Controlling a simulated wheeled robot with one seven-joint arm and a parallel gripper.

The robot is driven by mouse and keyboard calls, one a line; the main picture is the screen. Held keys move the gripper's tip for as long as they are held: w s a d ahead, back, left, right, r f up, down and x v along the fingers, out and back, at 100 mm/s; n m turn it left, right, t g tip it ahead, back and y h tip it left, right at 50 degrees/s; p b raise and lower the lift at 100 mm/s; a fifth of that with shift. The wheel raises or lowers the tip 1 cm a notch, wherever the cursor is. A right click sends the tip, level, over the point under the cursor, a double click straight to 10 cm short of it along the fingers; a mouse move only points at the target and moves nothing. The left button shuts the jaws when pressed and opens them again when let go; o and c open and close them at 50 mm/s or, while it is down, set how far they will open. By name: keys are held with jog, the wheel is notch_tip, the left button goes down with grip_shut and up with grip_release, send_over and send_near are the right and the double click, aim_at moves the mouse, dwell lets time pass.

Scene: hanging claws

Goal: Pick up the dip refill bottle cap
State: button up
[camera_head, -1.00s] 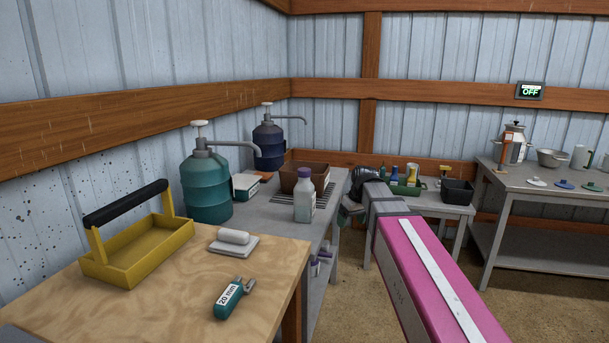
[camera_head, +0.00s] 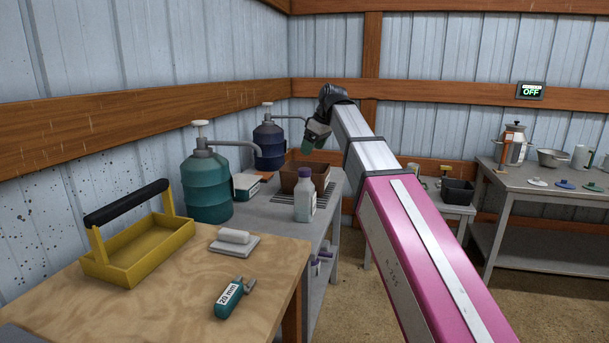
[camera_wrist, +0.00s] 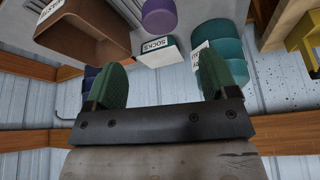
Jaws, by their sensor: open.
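A white bottle (camera_head: 304,203) with a purple cap (camera_head: 305,172) stands upright on the grey table. I take this to be the dip refill bottle. The purple cap also shows at the top edge of the wrist view (camera_wrist: 159,15), cut off by the frame. My gripper (camera_head: 309,143) is raised above and behind the bottle, apart from it. In the wrist view my gripper (camera_wrist: 163,75) has its two green fingers spread wide, with nothing held between them.
Teal (camera_head: 208,188) and dark blue (camera_head: 268,142) pump containers stand left of the bottle. A brown bin (camera_head: 292,170) and a white box (camera_head: 246,187) are behind it. A yellow caddy (camera_head: 140,245) sits on the wooden table at the left front.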

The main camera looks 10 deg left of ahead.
aim_at(305, 169)
jog(key=x, duration=1)
jog(key=shift+s+d+f, duration=0.15)
jog(key=shift+d+f, duration=0.05)
jog(key=c, duration=1)
